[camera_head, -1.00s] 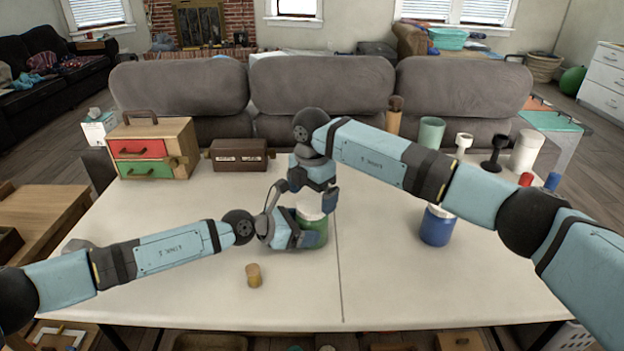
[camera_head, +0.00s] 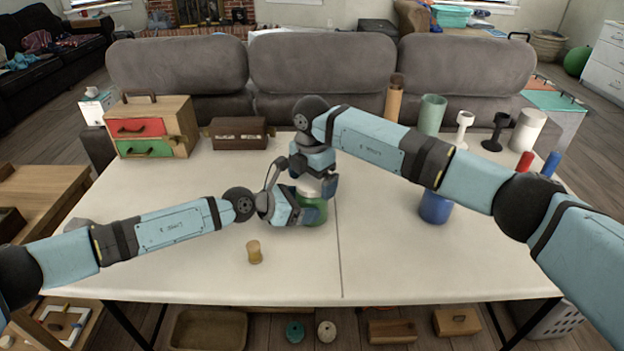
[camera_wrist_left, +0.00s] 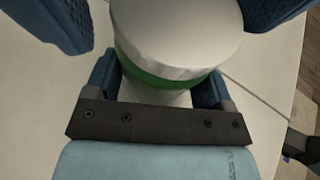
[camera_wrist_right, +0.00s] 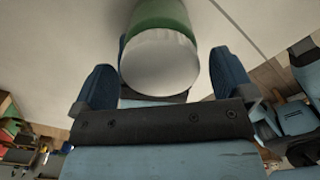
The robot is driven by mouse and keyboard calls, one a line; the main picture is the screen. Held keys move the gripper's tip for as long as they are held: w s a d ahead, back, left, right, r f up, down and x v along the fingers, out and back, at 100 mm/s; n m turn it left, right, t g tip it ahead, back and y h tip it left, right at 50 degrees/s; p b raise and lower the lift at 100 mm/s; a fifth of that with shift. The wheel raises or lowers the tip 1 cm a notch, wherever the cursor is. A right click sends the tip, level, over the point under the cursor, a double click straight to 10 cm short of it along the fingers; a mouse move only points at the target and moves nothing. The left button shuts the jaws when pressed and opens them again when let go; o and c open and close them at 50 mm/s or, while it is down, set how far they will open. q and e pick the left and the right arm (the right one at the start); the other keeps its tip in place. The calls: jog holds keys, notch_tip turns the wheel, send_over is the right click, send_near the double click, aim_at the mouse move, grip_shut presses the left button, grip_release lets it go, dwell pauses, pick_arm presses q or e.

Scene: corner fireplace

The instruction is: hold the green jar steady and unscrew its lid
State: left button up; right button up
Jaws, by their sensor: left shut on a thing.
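The green jar (camera_head: 316,211) with its white lid (camera_head: 310,187) stands upright on the white table. My left gripper (camera_head: 302,213) is shut on the jar's body from the left side. In the left wrist view the lid (camera_wrist_left: 185,40) sits on the green body (camera_wrist_left: 160,80), between the left fingers (camera_wrist_left: 158,85). My right gripper (camera_head: 316,184) is above the jar, fingers pointing down on either side of the lid. In the right wrist view its fingers (camera_wrist_right: 163,85) are open, with gaps beside the lid (camera_wrist_right: 160,65). The jar's lower left part is hidden in the head view.
A cork-coloured cylinder (camera_head: 254,252) stands in front of the jar. A drawer box (camera_head: 155,126) and brown case (camera_head: 239,134) are at the back left. Several cups and cylinders line the back right.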

notch_tip(320, 180, up, 8)
jog(key=shift+f, duration=4)
jog(key=c, duration=0.9)
jog(key=o, duration=0.9)
jog(key=shift+r, duration=0.1)
